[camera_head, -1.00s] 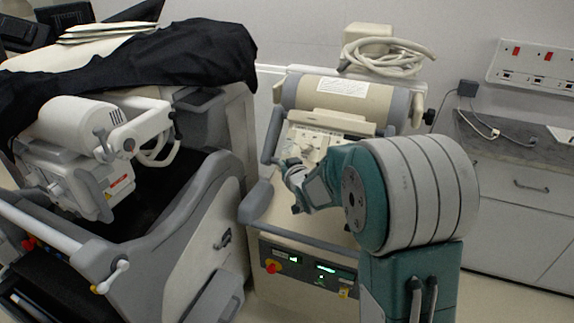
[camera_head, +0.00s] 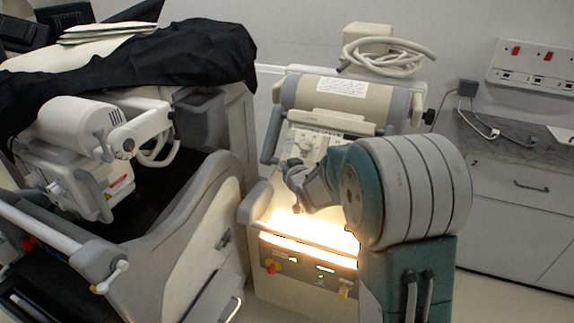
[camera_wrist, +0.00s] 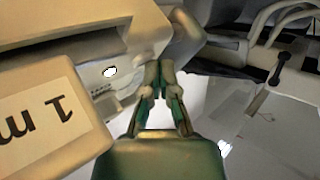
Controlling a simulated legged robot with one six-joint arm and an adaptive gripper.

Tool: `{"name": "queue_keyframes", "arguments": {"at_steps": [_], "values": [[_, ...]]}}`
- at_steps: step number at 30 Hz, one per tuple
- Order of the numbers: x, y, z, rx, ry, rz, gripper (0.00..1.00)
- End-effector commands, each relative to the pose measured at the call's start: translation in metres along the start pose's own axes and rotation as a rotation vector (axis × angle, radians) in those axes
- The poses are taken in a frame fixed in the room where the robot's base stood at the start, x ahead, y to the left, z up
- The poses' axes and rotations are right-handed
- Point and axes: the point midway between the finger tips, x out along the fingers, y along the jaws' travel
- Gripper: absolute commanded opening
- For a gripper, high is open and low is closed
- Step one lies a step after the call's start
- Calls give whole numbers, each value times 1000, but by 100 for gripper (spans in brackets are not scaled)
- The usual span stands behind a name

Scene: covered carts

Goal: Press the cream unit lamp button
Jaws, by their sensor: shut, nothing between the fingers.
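The cream unit (camera_head: 300,92) stands in the middle of the head view, with a control panel (camera_head: 308,143) below its cylinder. A bright warm light (camera_head: 315,228) shines on its lower ledge. My gripper (camera_head: 287,166) is in front of the panel, partly hidden by my arm. In the wrist view my gripper (camera_wrist: 160,68) is shut and empty, its tips close to the corner of a cream housing (camera_wrist: 150,28). A small bright white oval (camera_wrist: 110,72) on that housing lies left of the tips and may be the button. I cannot tell whether the tips touch the housing.
A grey-white unit (camera_head: 200,225) under a black cover (camera_head: 190,55) stands close on the left. A coiled hose (camera_head: 385,55) lies on top of the cream unit. Drawers (camera_head: 520,190) and a wall socket panel (camera_head: 530,65) are on the right.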

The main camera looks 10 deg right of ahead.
Motion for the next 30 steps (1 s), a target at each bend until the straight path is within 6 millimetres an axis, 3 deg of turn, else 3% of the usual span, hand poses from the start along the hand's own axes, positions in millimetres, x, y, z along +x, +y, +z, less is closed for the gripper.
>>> {"name": "queue_keyframes", "arguments": {"at_steps": [30], "values": [[-13, -6, -9, 0, 0, 0, 0]]}}
